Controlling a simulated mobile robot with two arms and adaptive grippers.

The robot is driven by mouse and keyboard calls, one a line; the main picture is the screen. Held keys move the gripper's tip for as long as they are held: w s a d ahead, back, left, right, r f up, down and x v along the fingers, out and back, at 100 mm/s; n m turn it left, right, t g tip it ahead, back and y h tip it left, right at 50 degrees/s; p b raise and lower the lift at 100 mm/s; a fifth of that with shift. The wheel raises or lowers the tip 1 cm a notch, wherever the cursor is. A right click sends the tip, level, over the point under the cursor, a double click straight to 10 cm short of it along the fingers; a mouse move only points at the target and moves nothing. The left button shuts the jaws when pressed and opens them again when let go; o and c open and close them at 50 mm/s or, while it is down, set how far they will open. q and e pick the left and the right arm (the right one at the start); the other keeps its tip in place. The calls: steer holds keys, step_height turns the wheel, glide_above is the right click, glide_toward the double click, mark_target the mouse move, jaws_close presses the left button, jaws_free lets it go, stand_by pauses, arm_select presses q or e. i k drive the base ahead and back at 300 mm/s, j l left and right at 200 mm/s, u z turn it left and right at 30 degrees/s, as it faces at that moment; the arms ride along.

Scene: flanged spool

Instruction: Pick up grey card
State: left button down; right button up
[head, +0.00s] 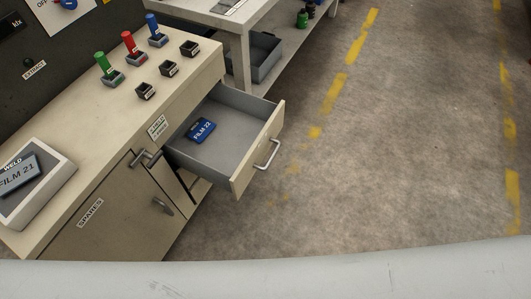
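A grey card (17,178) labelled "WELD FILM 21" lies in a white tray (52,195) on the cabinet top at the far left of the head view. A blue card (201,130) labelled "WELD FILM 22" lies inside the open drawer (231,112). Neither of my grippers shows in the head view.
Green, red and blue handled pieces (128,45) and small black sockets (168,69) stand on the cabinet top (85,135). The drawer juts out to the right. A workbench (230,18) stands behind. The floor (400,150) at right is clear.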

mark_target(18, 173)
steer(key=u, duration=1.85)
steer(key=i+j+z, duration=0.1)
steer(key=z, duration=0.4)
steer(key=j+z, duration=0.35)
steer(key=z, duration=0.15)
steer(key=j+z, duration=0.15)
steer(key=j, duration=0.55)
steer(key=i+j+z, duration=0.2)
steer(key=j, duration=0.45)
steer(key=k+j+z, duration=0.15)
steer(key=j, duration=0.55)
steer(key=j+z, duration=0.2)
steer(key=j, duration=0.45)
steer(key=k+j+z, duration=0.15)
steer(key=j, duration=0.5)
